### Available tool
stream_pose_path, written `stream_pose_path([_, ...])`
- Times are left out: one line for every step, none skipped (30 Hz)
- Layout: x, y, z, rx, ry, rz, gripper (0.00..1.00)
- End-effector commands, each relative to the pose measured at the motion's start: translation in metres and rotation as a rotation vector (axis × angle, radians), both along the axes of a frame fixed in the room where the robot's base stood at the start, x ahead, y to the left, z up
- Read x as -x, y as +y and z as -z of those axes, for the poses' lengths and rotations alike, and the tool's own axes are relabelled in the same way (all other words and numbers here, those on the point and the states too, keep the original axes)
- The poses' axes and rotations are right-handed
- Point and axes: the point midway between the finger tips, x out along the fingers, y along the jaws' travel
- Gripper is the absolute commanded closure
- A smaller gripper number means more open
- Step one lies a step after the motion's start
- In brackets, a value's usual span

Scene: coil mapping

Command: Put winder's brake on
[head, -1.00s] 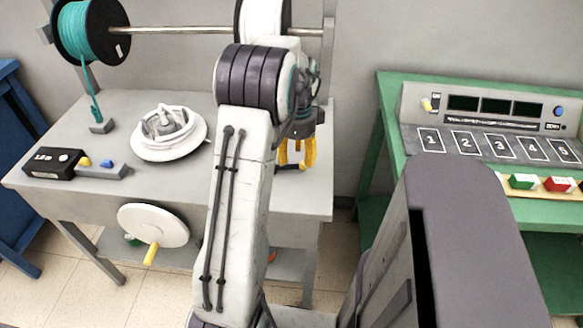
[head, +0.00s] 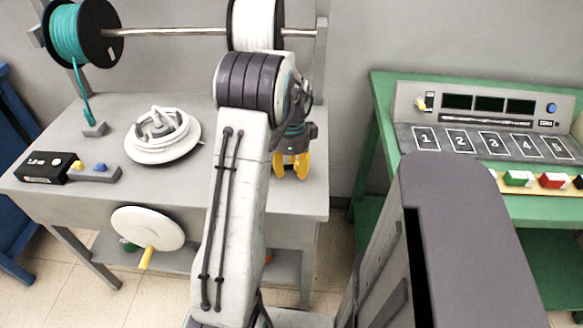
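The winder stands on the grey table (head: 240,190): a white turntable with a coil of white cable (head: 160,137) on top, and a white crank disc (head: 147,229) with a yellow handle (head: 146,257) on the table's front. I cannot tell which part is the brake. My gripper (head: 291,165), with yellow fingers, hangs above the table's right side. Its fingers are apart with nothing seen between them.
A teal spool (head: 65,35) and a white spool (head: 255,25) hang on a rod above the table. A teal cable end sits in a grey holder (head: 95,129). A green bench (head: 385,140) with a numbered panel stands right, beyond a gap. My arm hides part of the table.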

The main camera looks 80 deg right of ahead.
Motion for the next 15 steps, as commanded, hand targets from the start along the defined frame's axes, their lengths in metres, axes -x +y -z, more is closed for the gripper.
stream_pose_path([0.0000,0.0000,-0.0001,0.000,0.000,0.000,0.66])
stream_pose_path([0.0000,0.0000,-0.0001,0.000,0.000,0.000,0.69])
stream_pose_path([0.0000,0.0000,-0.0002,0.000,0.000,0.000,0.72])
stream_pose_path([0.0000,0.0000,-0.0002,0.000,0.000,0.000,0.75])
stream_pose_path([0.0000,0.0000,-0.0002,0.000,0.000,0.000,0.78])
stream_pose_path([-0.0001,-0.0001,-0.0002,0.000,0.000,0.000,0.81])
stream_pose_path([-0.0001,-0.0002,-0.0003,0.001,0.000,0.000,0.84])
stream_pose_path([-0.0001,-0.0003,-0.0003,0.001,0.000,0.000,0.86])
stream_pose_path([-0.0002,-0.0004,-0.0004,0.002,0.000,-0.001,0.90])
stream_pose_path([-0.0002,-0.0005,-0.0005,0.002,0.000,-0.001,0.93])
stream_pose_path([-0.0002,-0.0006,-0.0005,0.002,0.000,-0.001,0.95])
stream_pose_path([-0.0003,-0.0007,-0.0006,0.003,0.000,-0.001,0.99])
stream_pose_path([-0.0004,-0.0008,-0.0007,0.003,0.000,-0.001,1.00])
stream_pose_path([-0.0005,-0.0009,-0.0007,0.003,0.000,-0.002,1.00])
stream_pose_path([-0.0005,-0.0010,-0.0008,0.004,0.000,-0.002,1.00])
